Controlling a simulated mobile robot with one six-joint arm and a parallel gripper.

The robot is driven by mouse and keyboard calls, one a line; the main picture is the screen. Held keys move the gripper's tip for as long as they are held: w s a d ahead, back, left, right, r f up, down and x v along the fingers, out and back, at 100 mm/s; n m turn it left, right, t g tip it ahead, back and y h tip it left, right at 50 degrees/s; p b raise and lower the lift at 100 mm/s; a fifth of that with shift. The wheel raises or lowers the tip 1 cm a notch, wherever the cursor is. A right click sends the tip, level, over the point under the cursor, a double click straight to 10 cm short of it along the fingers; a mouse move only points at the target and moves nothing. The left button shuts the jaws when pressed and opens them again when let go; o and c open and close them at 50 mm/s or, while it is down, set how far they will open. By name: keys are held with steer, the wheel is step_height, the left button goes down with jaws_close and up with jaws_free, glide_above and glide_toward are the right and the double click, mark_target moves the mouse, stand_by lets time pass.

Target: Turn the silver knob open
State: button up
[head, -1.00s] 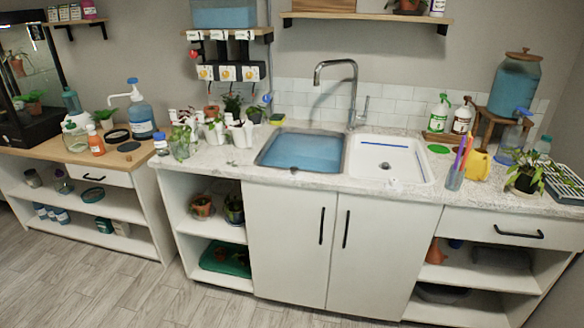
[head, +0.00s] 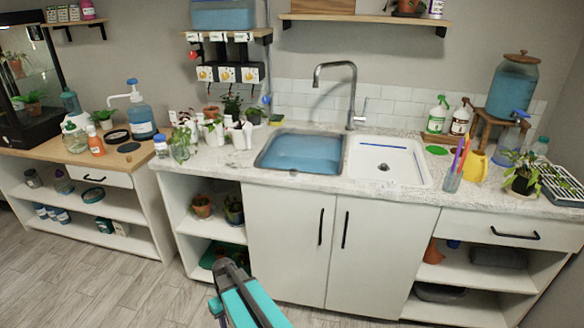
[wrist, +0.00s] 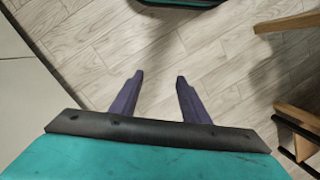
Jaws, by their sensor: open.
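A silver faucet (head: 337,70) with a slim upright side handle (head: 364,106) stands behind the double sink in the head view. A row of valve units (head: 228,73) with yellow dials hangs under the wall shelf, with a red knob (head: 193,54) at its left and a blue knob (head: 267,99) lower right. I cannot make out which part is the silver knob. My gripper shows at the bottom of the head view, below counter height and well away from these. In the wrist view my gripper (wrist: 158,78) is open and empty above the floor.
The sink's blue-filled left basin (head: 300,154) and white right basin (head: 387,174) lie in the counter. Small plants and white pots (head: 240,136) crowd left of the sink. Spray bottles (head: 437,116) and a drink dispenser (head: 513,85) stand right. Wood-grain floor (head: 90,275) is clear in front.

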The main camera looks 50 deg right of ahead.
steer(key=w+d+r+t+p, duration=0.1)
steer(key=w+d+r+t, duration=0.1)
steer(key=w+d+r, duration=0.8)
steer(key=m+t+h+p, duration=0.1)
steer(key=t+h+p, duration=0.1)
steer(key=t+p, duration=0.15)
glide_toward(294, 170)
steer(key=s+a+r, duration=0.1)
steer(key=s+r, duration=0.2)
steer(key=r, duration=0.2)
steer(key=shift+s+t, duration=0.1)
steer(key=shift+t, duration=0.35)
steer(key=shift+f, duration=0.1)
steer(key=shift+d+p+x, duration=0.2)
steer(key=shift+p+x, duration=0.8)
steer(key=shift+x, duration=5.85)
